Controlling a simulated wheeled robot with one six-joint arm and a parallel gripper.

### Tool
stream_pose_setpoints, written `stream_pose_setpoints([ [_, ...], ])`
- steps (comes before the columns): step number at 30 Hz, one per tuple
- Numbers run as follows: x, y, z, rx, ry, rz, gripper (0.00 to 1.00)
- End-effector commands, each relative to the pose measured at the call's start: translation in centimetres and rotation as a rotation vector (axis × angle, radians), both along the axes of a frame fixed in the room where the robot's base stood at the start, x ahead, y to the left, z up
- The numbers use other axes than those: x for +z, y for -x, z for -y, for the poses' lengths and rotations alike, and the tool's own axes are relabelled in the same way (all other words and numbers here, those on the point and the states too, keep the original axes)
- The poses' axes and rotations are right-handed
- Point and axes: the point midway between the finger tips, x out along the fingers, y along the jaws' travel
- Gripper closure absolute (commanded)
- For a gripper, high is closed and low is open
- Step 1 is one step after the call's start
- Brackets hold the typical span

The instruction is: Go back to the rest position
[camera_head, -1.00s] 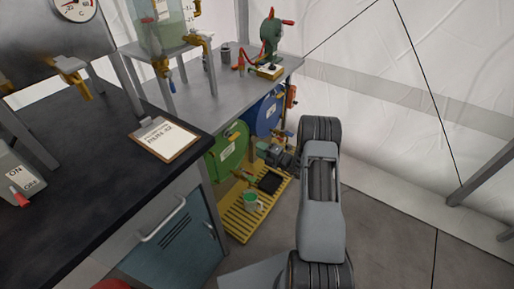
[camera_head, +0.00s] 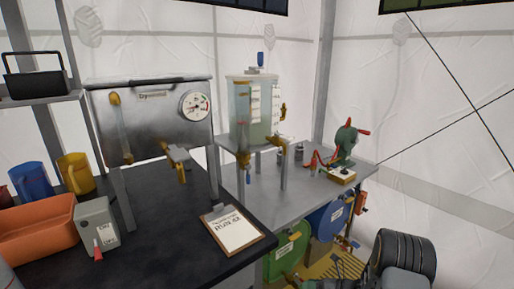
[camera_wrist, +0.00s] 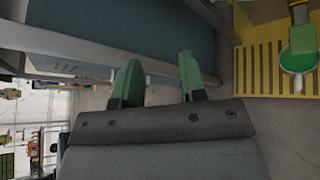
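My gripper (camera_wrist: 158,85) shows in the wrist view with its two green-tipped fingers apart and nothing between them. It hangs low in front of the blue-grey cabinet (camera_wrist: 170,35), over the grey floor. In the head view only a dark ribbed part of my arm shows at the lower right; the gripper is out of that view.
The black counter (camera_head: 165,245) carries an orange bin (camera_head: 40,232), a switch box (camera_head: 96,226), mugs and a clipboard (camera_head: 232,232). A metal tank with a gauge (camera_head: 150,115) and a clear tank (camera_head: 255,115) stand behind. Green and blue drums (camera_head: 328,218) sit under the grey table (camera_head: 300,192).

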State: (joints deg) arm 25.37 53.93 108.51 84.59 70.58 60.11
Motion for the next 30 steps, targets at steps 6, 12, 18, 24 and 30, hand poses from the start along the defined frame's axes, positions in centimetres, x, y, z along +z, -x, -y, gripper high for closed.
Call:
stream_pose_setpoints([
  [6, 10.7, 8.0, -2.7, 0.758, 0.467, 0.489, 0.62],
  [12, 20.2, 13.8, -2.1, 1.423, 0.759, 0.908, 0.62],
  [18, 29.6, 17.4, -1.0, 1.951, 0.983, 1.186, 0.62],
  [24, 37.4, 19.4, -0.9, 2.197, 1.193, 1.295, 0.62],
  [30, 42.9, 20.1, -2.2, 2.212, 1.351, 1.385, 0.62],
])
